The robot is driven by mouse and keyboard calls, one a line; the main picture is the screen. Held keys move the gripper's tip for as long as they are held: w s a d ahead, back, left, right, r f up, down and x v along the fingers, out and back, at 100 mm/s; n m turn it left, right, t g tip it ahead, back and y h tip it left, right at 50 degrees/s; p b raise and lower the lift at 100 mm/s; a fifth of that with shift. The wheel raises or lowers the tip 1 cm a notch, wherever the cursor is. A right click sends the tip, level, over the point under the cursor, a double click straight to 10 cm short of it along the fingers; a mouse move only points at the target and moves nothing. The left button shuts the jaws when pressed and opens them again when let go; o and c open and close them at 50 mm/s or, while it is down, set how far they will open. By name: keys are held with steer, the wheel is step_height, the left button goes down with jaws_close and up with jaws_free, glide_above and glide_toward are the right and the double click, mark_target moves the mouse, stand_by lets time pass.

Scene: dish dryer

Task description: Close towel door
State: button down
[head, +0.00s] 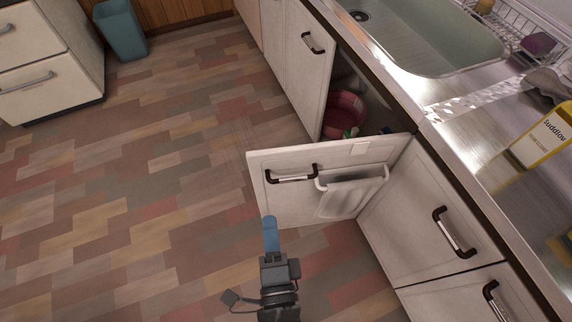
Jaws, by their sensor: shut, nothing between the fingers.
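The towel door (285,205) is a white cabinet door under the sink, swung wide open out over the floor. It has a dark-and-metal handle (291,175) near its free edge. A white towel bar on it carries a grey-white towel (348,197). My gripper (270,222) is at the lower middle, its blue fingers pointing up the picture, close to the door's lower free corner. The fingers look shut with nothing in them. I cannot tell whether they touch the door.
The open cabinet (372,105) shows a red tub (343,112) inside. A neighbouring white door (308,65) stands left of the opening. The counter with the sink (425,35) and a yellow-white box (545,135) runs along the right. A blue bin (120,30) stands far left. The tiled floor at left is clear.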

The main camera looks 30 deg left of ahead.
mark_target(261, 157)
steer(key=x, duration=1.3)
steer(key=shift+w+a, duration=0.1)
steer(key=shift+a, duration=0.15)
steer(key=shift+w+a, duration=0.2)
steer(key=shift+w, duration=0.1)
